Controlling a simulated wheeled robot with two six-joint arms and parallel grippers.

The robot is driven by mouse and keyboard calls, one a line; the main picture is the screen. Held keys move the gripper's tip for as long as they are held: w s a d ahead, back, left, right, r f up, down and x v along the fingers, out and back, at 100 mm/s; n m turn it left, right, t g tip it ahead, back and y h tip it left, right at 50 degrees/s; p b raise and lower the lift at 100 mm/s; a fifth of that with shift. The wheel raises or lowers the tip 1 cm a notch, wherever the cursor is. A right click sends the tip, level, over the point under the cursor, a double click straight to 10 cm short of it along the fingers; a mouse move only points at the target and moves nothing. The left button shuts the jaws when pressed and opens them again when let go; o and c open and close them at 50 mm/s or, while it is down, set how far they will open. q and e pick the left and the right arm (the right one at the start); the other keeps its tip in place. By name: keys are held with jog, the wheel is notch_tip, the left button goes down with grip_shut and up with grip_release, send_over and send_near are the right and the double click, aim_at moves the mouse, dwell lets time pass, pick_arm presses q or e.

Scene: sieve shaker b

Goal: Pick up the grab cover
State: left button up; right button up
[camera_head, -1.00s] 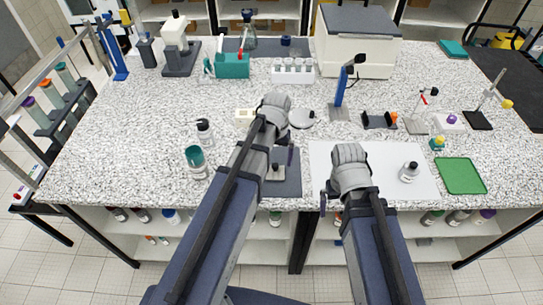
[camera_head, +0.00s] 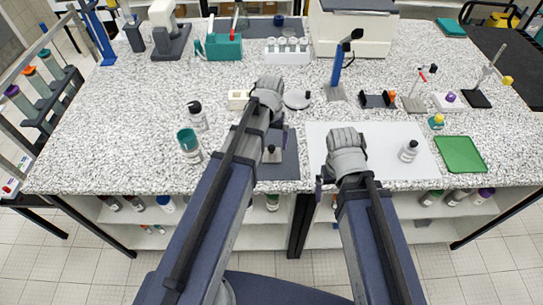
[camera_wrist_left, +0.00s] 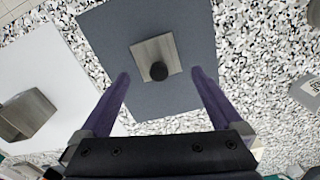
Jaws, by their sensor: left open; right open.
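The grab cover appears to be a small square metallic plate with a black knob (camera_wrist_left: 155,58), lying on a dark grey mat (camera_wrist_left: 110,35). It also shows in the head view (camera_head: 272,155), partly beside my left arm. My left gripper (camera_wrist_left: 160,80) is open, with its two purple fingers on either side of the plate in the left wrist view, apart from it. In the head view my left gripper (camera_head: 272,118) is largely hidden by its own wrist. My right gripper (camera_head: 322,186) is at the front of the white sheet (camera_head: 390,135); its fingers are mostly hidden.
A teal-capped jar (camera_head: 188,142) and a white bottle (camera_head: 197,115) stand left of my left arm. A round metal lid (camera_head: 297,99) lies behind the mat. A green tray (camera_head: 460,154) lies at the right.

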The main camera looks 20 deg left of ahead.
aim_at(272, 147)
pick_arm(q)
jog(key=f+b, duration=0.4)
jog(key=shift+w+d+f, duration=0.1)
jog(key=shift+w+f, duration=0.1)
jog(key=shift+f, duration=0.1)
jog(key=shift+r, duration=0.1)
jog(key=shift+c, duration=0.4)
jog(key=c, duration=1)
